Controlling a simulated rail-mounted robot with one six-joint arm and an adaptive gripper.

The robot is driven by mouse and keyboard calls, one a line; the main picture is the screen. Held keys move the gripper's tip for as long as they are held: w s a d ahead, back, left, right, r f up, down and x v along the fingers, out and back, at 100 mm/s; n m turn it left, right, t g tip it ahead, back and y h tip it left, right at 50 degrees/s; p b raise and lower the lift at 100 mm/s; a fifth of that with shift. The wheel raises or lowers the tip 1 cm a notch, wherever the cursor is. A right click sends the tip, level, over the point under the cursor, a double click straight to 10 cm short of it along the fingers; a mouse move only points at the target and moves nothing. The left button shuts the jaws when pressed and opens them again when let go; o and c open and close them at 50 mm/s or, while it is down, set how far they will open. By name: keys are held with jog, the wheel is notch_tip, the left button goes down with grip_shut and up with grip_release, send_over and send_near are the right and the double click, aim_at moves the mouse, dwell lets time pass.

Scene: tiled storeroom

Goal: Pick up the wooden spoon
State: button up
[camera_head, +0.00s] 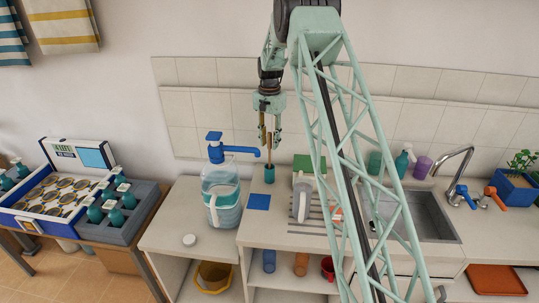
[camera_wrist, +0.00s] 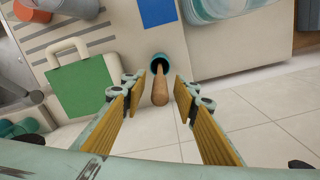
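The wooden spoon (camera_wrist: 160,92) stands handle up in a small teal cup (camera_head: 269,174); only its brown handle shows in the wrist view, with the lower part hidden in the cup (camera_wrist: 155,58). In the head view, the spoon's handle (camera_head: 269,142) rises above the cup, just below my gripper (camera_head: 270,136). My gripper points down. In the wrist view, the two yellow-padded fingers of my gripper (camera_wrist: 159,78) are apart, one on each side of the handle, with a visible gap on both sides.
A water jug with a blue pump (camera_head: 220,190) stands left of the cup. A blue square (camera_head: 258,202) lies in front of the cup. A green-and-cream board (camera_wrist: 80,85) stands close by. A sink (camera_head: 425,215) is to the right, and the tiled wall is behind.

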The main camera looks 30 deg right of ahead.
jog(key=shift+f, duration=0.5)
jog(key=shift+c, duration=0.4)
jog(key=c, duration=0.7)
